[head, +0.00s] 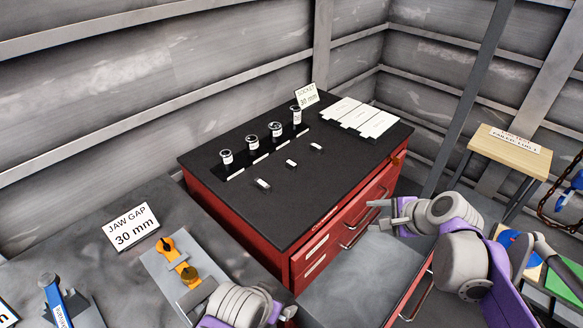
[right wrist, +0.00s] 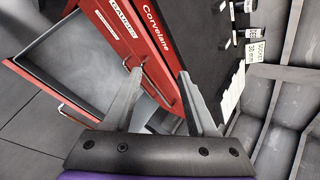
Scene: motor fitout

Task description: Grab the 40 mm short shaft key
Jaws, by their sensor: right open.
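Three small pale metal keys lie in a slanting row on the black top of the red cabinet in the head view: a near one (head: 262,184), a middle one (head: 291,163) and a far one (head: 316,147). Which is the 40 mm short shaft key I cannot tell; no size on them is readable. My right gripper (head: 375,213) is open and empty off the cabinet's front right side, apart from the keys. Its spread fingers also show in the right wrist view (right wrist: 158,73). My left arm shows at the bottom edge; its fingers are not clear.
A drawer (head: 350,285) stands open below my right gripper. A grey bench with a "JAW GAP 30 mm" sign (head: 133,228) is at left.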

